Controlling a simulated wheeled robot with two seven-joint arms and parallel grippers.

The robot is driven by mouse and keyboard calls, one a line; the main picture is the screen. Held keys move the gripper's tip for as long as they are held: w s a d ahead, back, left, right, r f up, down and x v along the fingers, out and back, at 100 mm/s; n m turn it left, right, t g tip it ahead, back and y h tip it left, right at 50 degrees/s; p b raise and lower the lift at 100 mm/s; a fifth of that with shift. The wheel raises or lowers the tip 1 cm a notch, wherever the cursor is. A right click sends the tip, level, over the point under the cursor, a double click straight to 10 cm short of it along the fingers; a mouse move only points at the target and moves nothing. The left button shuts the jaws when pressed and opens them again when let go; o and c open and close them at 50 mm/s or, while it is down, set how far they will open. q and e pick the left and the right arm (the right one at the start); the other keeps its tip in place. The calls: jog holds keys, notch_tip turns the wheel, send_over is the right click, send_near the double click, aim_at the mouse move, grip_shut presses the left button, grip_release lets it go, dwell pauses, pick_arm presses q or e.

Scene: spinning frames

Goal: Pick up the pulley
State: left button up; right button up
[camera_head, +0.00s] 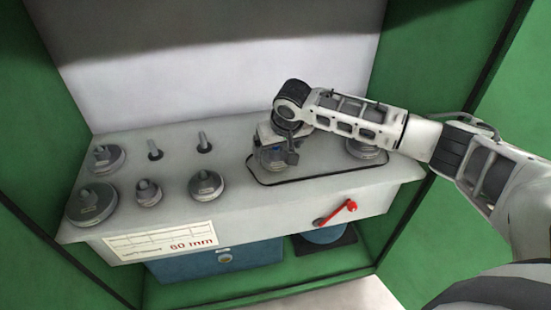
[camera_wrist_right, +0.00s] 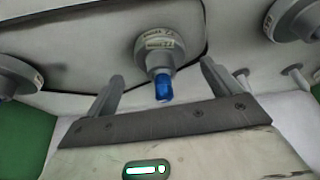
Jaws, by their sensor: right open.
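A grey pulley with a blue knob on top (camera_wrist_right: 160,50) sits on the outlined plate of the grey panel. In the wrist view it lies between and beyond the fingers of my right gripper (camera_wrist_right: 161,84), which are apart and not touching it. In the head view my right gripper (camera_head: 275,155) is above this pulley and mostly hides it. Other grey pulleys stand on the panel: one at the plate's right end (camera_head: 364,151), partly behind my arm, and several at the left, such as one near the middle (camera_head: 206,185). My left gripper is not in view.
Two bare pegs (camera_head: 155,149) stand at the panel's back left. A red lever (camera_head: 338,213) sticks out of the front face beside a white label reading 60 mm (camera_head: 160,242). Green walls (camera_head: 459,75) close in both sides, and a blue box (camera_head: 215,261) is below.

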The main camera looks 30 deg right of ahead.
jog(key=x, duration=0.3)
jog(key=shift+w, duration=0.1)
jog(key=c, duration=1.2)
notch_tip(320, 180, up, 10)
jog(key=shift+p, duration=0.4)
jog(key=shift+a, duration=0.1)
